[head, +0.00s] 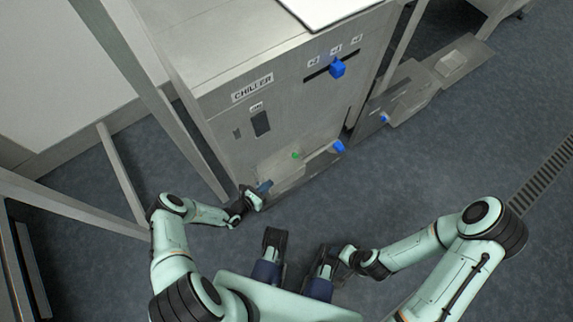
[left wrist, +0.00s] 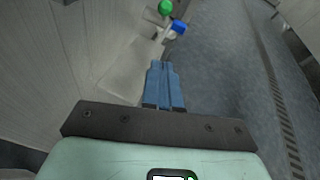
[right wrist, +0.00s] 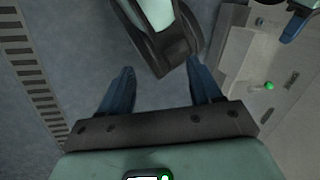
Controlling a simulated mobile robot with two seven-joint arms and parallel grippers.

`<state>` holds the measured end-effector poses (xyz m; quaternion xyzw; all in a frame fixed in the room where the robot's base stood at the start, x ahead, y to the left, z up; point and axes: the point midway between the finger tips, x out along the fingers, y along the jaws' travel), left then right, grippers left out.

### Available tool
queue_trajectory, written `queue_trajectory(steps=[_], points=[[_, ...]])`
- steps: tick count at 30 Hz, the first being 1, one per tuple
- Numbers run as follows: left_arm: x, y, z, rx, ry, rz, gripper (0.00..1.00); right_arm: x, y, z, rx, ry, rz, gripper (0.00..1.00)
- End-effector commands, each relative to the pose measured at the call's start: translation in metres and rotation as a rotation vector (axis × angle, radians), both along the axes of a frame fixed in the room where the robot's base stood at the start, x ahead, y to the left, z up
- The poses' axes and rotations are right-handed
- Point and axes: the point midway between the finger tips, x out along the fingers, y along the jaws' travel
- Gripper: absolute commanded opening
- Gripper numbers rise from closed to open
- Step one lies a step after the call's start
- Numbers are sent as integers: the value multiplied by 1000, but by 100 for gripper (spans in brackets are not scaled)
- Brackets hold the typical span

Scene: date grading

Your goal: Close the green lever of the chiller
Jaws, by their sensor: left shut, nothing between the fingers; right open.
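The grey chiller (head: 221,116) stands in the upper middle of the head view, with a label on its front. A green lever knob (head: 296,155) is low on that front; the knob also shows at the top of the left wrist view (left wrist: 165,7) and at the right of the right wrist view (right wrist: 269,86). My left gripper (head: 266,185) is shut and empty, below and left of the green knob, apart from it. Its closed blue fingers (left wrist: 165,84) point toward the knob. My right gripper (right wrist: 160,72) is open, with nothing held between its spread fingers.
A blue knob (head: 338,146) sits right of the green one, and another blue knob (head: 337,68) is on a slot higher up. Grey frame posts (head: 150,90) stand left of the chiller. A floor drain grate (head: 545,176) is at the right; dark floor is open there.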

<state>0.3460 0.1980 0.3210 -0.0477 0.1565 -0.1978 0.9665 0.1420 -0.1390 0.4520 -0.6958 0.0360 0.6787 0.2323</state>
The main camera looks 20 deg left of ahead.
Motion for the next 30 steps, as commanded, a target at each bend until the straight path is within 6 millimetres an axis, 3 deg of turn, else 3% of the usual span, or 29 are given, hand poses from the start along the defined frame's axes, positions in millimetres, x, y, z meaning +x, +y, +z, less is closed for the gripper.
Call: queue_trajectory(steps=[9, 14, 27, 30], points=[[1, -1, 0, 0, 0, -1, 0, 0, 0, 0, 0, -1, 0, 64], [13, -7, -5, 2, 0, -4, 0, 6, -3, -6, -8, -16, -7, 64], [91, -44, -33, 1, 0, -5, 0, 57, -29, -46, -74, -150, -62, 64], [104, -46, -19, 1, -1, -3, 0, 58, -29, -43, -75, -152, -63, 64]])
